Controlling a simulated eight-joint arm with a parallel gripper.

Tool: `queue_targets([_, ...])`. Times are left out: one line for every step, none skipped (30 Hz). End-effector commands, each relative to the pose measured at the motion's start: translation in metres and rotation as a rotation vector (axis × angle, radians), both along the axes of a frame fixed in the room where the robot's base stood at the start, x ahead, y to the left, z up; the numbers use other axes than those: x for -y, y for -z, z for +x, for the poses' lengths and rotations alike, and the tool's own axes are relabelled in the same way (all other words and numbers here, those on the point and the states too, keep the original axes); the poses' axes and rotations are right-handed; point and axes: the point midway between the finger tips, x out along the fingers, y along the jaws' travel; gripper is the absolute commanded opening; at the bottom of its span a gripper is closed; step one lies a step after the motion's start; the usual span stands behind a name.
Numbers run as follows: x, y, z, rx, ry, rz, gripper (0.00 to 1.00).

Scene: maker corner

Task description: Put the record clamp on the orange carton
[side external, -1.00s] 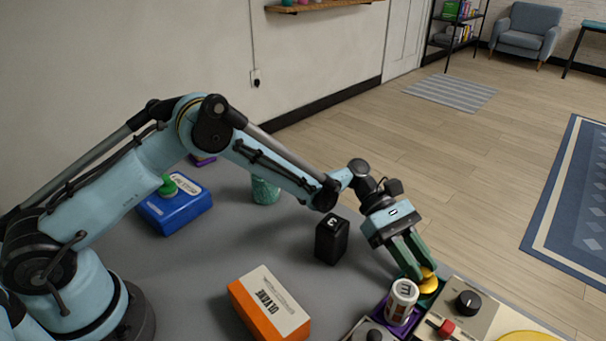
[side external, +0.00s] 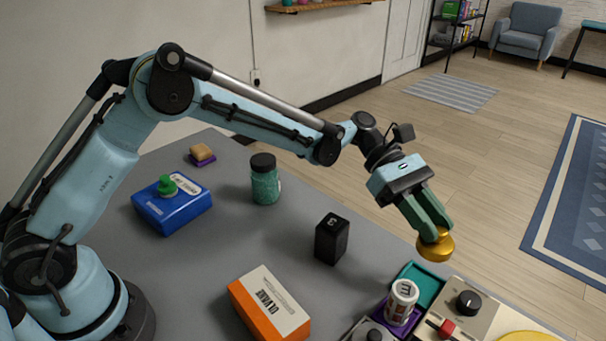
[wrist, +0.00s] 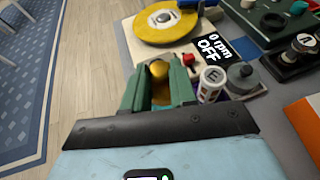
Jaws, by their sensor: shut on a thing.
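The record clamp (side external: 436,247) is a round gold knob with a wide base. My gripper (side external: 432,232) is shut on it and holds it in the air above the teal tray (side external: 425,283). In the wrist view the gold clamp (wrist: 158,70) shows between the green fingers of my gripper (wrist: 158,84), partly hidden by them. The orange carton (side external: 268,307) lies on the grey table at the front, with a pale printed top. It is to the lower left of the clamp. The wrist view shows only part of the orange carton (wrist: 304,122) at the right edge.
A black box marked 3 (side external: 331,239) stands between my gripper and the blue box (side external: 172,207). A white jar (side external: 402,297) stands on a purple tray beside the turntable controls (side external: 467,304). A green jar (side external: 264,180) is farther back. The carton's top is clear.

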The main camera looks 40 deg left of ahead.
Motion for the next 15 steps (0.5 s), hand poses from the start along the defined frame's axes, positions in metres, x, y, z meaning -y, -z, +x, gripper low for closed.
queue_targets([-0.003,-0.008,0.002,0.0,-0.018,-0.001,0.0])
queue_targets([-0.006,-0.012,0.003,0.0,-0.034,-0.001,0.0])
queue_targets([-0.01,-0.018,0.006,0.0,-0.058,-0.001,0.0])
queue_targets([-0.013,-0.023,0.007,-0.001,-0.08,-0.001,0.0])
queue_targets([-0.017,-0.028,0.009,-0.001,-0.105,-0.001,0.0])
queue_targets([-0.023,-0.035,0.012,0.0,-0.142,-0.001,0.0])
queue_targets([-0.028,-0.041,0.014,0.0,-0.173,-0.001,0.0])
queue_targets([-0.033,-0.047,0.016,0.0,-0.204,-0.001,0.0])
queue_targets([-0.04,-0.055,0.019,-0.001,-0.247,-0.001,0.0])
queue_targets([-0.045,-0.061,0.02,0.001,-0.279,-0.001,0.0])
queue_targets([-0.051,-0.066,0.022,0.0,-0.309,-0.001,0.0])
queue_targets([-0.058,-0.074,0.023,-0.001,-0.352,-0.002,0.0])
queue_targets([-0.064,-0.079,0.024,0.0,-0.383,-0.002,0.0])
queue_targets([-0.069,-0.084,0.025,0.0,-0.413,-0.002,0.0])
queue_targets([-0.077,-0.091,0.025,-0.001,-0.456,-0.002,0.0])
